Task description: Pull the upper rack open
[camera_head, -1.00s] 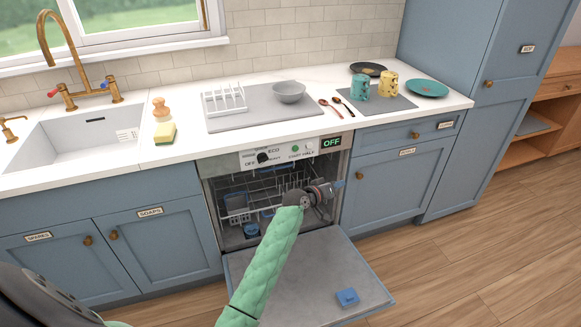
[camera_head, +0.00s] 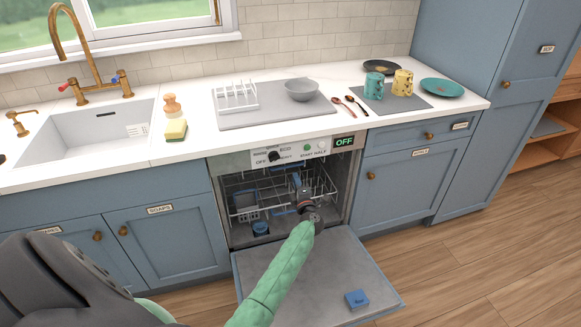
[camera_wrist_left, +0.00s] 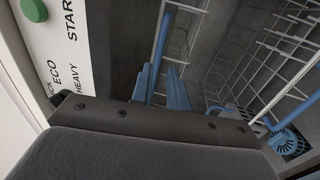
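The dishwasher stands open under the counter. Its upper rack (camera_head: 262,190), a white wire basket, is inside the opening. My left gripper (camera_head: 298,183) is at the rack's front, pointing into the machine. My right gripper is not in view.
The lowered dishwasher door (camera_head: 300,290) lies below my left arm, with a blue block (camera_head: 357,299) on it. The control panel (camera_head: 290,152) is just above the opening. The counter edge overhangs the machine.

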